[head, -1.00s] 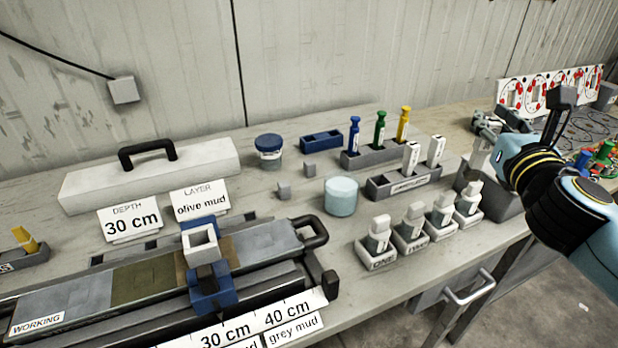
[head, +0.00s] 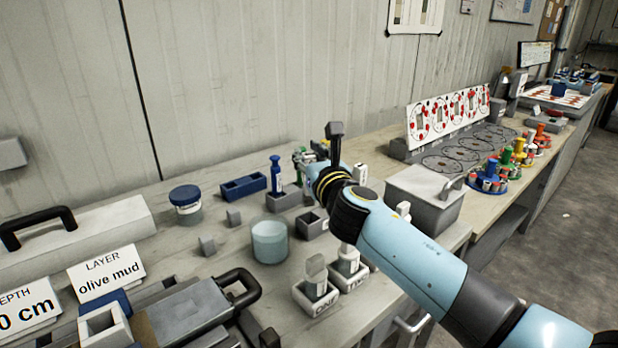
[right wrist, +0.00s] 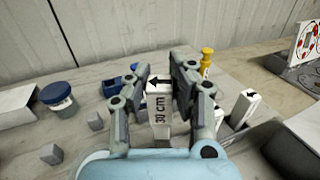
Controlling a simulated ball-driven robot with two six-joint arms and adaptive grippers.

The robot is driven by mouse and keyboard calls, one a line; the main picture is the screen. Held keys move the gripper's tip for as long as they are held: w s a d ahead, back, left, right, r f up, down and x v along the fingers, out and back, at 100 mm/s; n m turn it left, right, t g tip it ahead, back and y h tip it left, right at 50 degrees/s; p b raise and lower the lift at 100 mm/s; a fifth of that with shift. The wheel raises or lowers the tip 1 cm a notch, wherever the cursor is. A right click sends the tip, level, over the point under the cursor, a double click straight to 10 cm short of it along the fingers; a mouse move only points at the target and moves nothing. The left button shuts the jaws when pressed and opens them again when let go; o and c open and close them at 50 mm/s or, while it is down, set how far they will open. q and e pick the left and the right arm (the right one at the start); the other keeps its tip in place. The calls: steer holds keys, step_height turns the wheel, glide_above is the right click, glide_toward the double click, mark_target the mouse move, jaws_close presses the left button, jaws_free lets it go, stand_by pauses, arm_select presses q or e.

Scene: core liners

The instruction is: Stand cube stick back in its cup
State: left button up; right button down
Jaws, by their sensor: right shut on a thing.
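My right gripper (right wrist: 160,85) is shut on a white stick (right wrist: 160,118) with a black arrow on its top and dark letters, only partly readable, on its side. In the head view the right gripper (head: 304,158) is at the end of the blue arm, above the back of the bench; I cannot make out the held stick there. A grey holder (head: 312,223) shows an open socket below the gripper. Another white stick with an arrow (right wrist: 243,108) stands to the right in the wrist view. Whether the held stick touches anything is unclear. My left gripper is not in view.
A blue-lidded jar (head: 187,203), small grey cubes (head: 207,245) and a pale blue cylinder (head: 270,241) are to the left. A blue tool (head: 275,175) stands behind. Labelled cups with bottles (head: 315,296) are in front. A grey bin (head: 425,195) is at right.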

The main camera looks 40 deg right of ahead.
mark_target(310, 204)
step_height(310, 204, down, 3)
steer(key=shift+f+b, duration=0.2)
steer(key=shift+b, duration=0.7)
steer(key=shift+f, duration=0.25)
steer(key=shift+r, duration=0.15)
steer(key=shift+f+b, duration=0.3)
steer(key=c, duration=1.2)
jaws_free()
steer(key=shift+o, duration=0.2)
steer(key=shift+s, duration=0.1)
